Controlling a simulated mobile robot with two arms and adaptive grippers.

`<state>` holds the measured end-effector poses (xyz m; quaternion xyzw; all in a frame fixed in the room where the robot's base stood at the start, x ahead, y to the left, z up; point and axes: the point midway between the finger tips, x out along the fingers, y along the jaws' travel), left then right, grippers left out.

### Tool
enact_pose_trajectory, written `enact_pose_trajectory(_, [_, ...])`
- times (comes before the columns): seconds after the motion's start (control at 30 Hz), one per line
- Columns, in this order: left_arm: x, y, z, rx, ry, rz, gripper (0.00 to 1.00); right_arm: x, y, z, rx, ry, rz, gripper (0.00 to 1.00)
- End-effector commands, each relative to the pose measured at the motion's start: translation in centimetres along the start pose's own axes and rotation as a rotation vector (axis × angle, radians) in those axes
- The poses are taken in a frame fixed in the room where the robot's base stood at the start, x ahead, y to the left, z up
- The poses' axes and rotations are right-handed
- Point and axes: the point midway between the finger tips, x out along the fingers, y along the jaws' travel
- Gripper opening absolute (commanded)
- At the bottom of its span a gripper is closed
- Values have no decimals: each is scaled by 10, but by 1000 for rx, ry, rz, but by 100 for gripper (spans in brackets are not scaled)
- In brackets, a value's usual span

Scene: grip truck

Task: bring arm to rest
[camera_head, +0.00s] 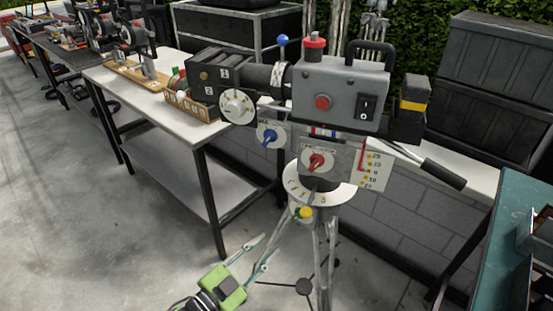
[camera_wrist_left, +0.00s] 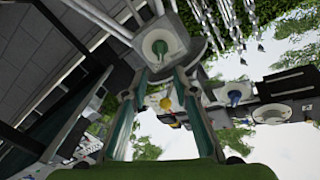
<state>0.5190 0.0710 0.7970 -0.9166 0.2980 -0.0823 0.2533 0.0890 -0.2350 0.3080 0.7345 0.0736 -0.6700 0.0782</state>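My left gripper (camera_head: 268,245) shows at the bottom middle of the head view, with a green body and two thin, pale fingers pointing up and right. The fingers are apart and nothing shows between them. They sit low, left of the tripod legs and below the grey camera-like machine (camera_head: 340,85). In the left wrist view the gripper's two fingers (camera_wrist_left: 163,76) are also spread. A yellow knob (camera_wrist_left: 166,103) appears in the gap there, but looks farther off; in the head view the yellow knob (camera_head: 304,213) is on the tripod. My right gripper is not in view.
A white table (camera_head: 150,100) with small devices stands at the left. A teal table (camera_head: 497,250) is at the lower right. A dark crate (camera_head: 495,100) stands at the back right. Bare concrete floor (camera_head: 90,220) lies open at the lower left.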

Motion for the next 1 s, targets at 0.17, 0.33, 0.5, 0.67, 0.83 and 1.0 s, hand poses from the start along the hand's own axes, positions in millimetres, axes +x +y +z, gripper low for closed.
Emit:
enact_pose_trajectory(0.17, [-3,4,21,-17,-48,-3,26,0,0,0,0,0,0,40])
enact_pose_trajectory(0.33, [-26,24,112,-98,-258,-14,26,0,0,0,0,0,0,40])
enact_pose_trajectory(0.5, [-85,67,222,-220,-543,-23,26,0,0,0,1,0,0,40])
enact_pose_trajectory(0.67, [-161,124,300,-343,-803,-21,26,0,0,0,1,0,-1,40])
enact_pose_trajectory(0.83, [-255,198,352,-477,-1067,-7,26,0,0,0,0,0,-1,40])
enact_pose_trajectory(1.0, [-350,276,370,-603,-1307,19,26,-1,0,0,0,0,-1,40])
